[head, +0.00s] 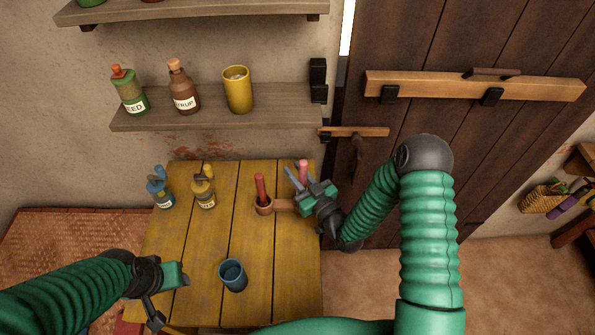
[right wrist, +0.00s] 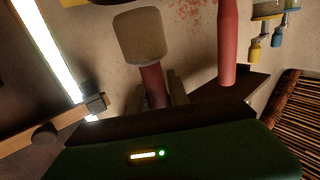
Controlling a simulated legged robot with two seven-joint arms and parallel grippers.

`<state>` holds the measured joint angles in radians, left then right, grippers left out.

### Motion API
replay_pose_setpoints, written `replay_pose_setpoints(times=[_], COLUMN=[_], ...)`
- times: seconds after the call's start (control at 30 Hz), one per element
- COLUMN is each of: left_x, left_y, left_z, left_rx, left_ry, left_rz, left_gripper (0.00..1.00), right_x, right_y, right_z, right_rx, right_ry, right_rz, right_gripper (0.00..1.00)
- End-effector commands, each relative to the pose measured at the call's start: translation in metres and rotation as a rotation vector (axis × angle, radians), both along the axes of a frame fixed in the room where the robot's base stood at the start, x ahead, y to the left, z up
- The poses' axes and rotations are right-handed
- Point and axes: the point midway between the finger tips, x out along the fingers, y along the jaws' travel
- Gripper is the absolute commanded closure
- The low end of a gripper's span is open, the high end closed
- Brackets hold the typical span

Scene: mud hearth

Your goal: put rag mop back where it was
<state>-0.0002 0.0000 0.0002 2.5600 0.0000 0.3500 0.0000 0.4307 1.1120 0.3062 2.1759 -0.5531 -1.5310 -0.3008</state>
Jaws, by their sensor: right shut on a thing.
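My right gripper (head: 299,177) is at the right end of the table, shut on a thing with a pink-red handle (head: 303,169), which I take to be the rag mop. In the right wrist view a red handle (right wrist: 153,86) with a pale beige block-like head (right wrist: 140,37) shows in front of the gripper. A second red stick (head: 261,186) stands in a small wooden holder (head: 264,207) just left of the right gripper; it also shows in the right wrist view (right wrist: 228,45). The gripper hides the mop's lower part in the head view. My left gripper (head: 165,291) is over the table's left front; its jaws are unclear.
The yellow plank table (head: 255,260) also bears a blue bottle (head: 161,192), a yellow bottle (head: 204,190) and a blue cup (head: 233,275). A shelf (head: 215,112) with two bottles and a yellow cup hangs above. A wooden door (head: 440,45) is behind my right arm.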

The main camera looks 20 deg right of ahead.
Motion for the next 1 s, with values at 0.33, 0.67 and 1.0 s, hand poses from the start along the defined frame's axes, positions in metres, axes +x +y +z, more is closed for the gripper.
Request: replay_pose_setpoints(times=[0.33, 0.67, 1.0], left_x=[0.000, 0.000, 0.000], left_y=[0.000, 0.000, 0.000], left_z=[-0.007, -0.007, 0.000], left_rx=[0.000, 0.000, 0.000], left_ry=[0.000, 0.000, -0.001], left_rz=[0.001, 0.000, 0.001], left_gripper=[0.53, 0.53, 0.53], right_x=[0.000, 0.000, -0.020], right_y=[-0.003, -0.002, -0.009], right_z=[-0.008, -0.008, 0.001], right_rx=[0.002, 0.001, 0.002], right_ry=[0.000, -0.001, 0.006], right_rz=[-0.001, 0.000, -0.002], right_gripper=[0.76, 0.57, 0.57])
